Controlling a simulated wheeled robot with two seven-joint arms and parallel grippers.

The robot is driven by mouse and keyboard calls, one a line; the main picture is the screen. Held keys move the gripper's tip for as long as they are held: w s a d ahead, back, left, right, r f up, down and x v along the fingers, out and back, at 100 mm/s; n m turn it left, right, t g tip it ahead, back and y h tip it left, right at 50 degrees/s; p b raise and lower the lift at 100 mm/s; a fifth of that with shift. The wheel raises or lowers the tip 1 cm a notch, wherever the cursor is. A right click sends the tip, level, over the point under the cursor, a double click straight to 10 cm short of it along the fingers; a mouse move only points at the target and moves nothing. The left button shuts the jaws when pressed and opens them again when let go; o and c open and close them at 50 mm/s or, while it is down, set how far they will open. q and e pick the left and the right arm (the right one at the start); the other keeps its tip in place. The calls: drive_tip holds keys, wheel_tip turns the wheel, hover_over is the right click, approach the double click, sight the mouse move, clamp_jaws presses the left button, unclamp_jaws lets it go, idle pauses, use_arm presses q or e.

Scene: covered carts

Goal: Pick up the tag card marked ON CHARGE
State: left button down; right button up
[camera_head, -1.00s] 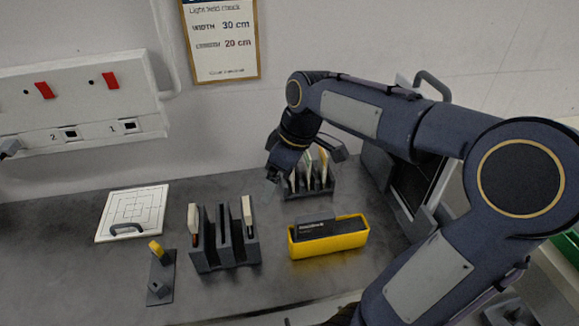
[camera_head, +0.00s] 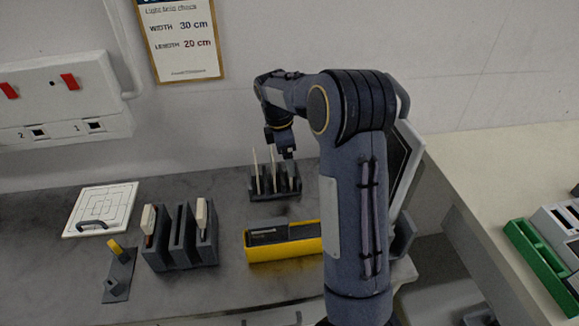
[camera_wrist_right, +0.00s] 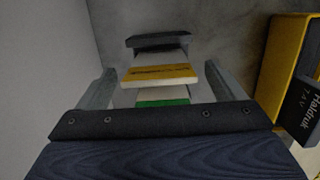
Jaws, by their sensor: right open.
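Thin tag cards stand upright in a small dark slotted rack (camera_head: 293,190) near the wall in the head view. In the wrist view, a yellow-topped card (camera_wrist_right: 160,73) and a pale card with a green band (camera_wrist_right: 163,97) stand in this rack. Small lettering on the yellow edge is unreadable, so I cannot tell which card is marked ON CHARGE. My right gripper (camera_head: 282,150) is above the rack. In the wrist view its open fingers (camera_wrist_right: 160,88) lie either side of the cards, with no grip visible. My left gripper is not in view.
A yellow box (camera_head: 285,250) with dark contents stands in front of the rack. A dark slotted holder (camera_head: 182,250), a small stand with a yellow part (camera_head: 117,270) and a white board (camera_head: 100,208) are to the left. A green tray (camera_head: 540,262) lies on the right-hand surface.

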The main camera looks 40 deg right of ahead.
drive_tip(key=shift+d+f, duration=0.1)
drive_tip(key=shift+f, duration=0.65)
drive_tip(key=c, duration=1.1)
